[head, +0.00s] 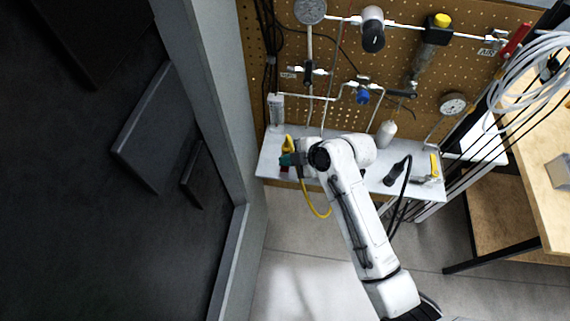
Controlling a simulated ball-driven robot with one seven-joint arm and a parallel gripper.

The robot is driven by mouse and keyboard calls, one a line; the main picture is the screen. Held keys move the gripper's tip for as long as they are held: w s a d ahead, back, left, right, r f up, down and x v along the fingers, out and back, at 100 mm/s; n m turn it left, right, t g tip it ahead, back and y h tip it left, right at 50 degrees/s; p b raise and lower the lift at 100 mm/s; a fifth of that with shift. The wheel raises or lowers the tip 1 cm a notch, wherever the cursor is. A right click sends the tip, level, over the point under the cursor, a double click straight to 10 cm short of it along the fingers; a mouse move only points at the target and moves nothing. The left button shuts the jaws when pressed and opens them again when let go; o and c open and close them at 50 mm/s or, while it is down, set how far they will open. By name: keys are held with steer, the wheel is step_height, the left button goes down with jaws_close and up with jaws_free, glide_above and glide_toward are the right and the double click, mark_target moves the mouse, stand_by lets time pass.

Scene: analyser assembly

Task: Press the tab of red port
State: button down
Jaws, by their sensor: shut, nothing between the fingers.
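My arm reaches over the white shelf (345,178), and my gripper (293,159) is at the shelf's left end. The gripper is small and dark here; its fingers look shut and empty. A small teal part (285,159) is right at the fingertips; I cannot tell whether they touch it. A small dark red patch (284,170) shows just below the teal part and may be the red port. Its tab cannot be made out, and the gripper hides part of this spot. A yellow connector (289,143) stands just above the gripper. A yellow cable (314,206) hangs below it.
A pegboard (340,65) with gauges, pipes and valves rises behind the shelf. A grey cabinet frame (205,100) is close on the left. A black cable and handle (393,175) lie on the shelf's right. A wooden workbench (535,180) is at the right. Floor below is clear.

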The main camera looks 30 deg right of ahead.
mark_target(288, 168)
steer(key=shift+r, duration=0.15)
step_height(288, 168, up, 5)
steer(key=p, duration=0.4)
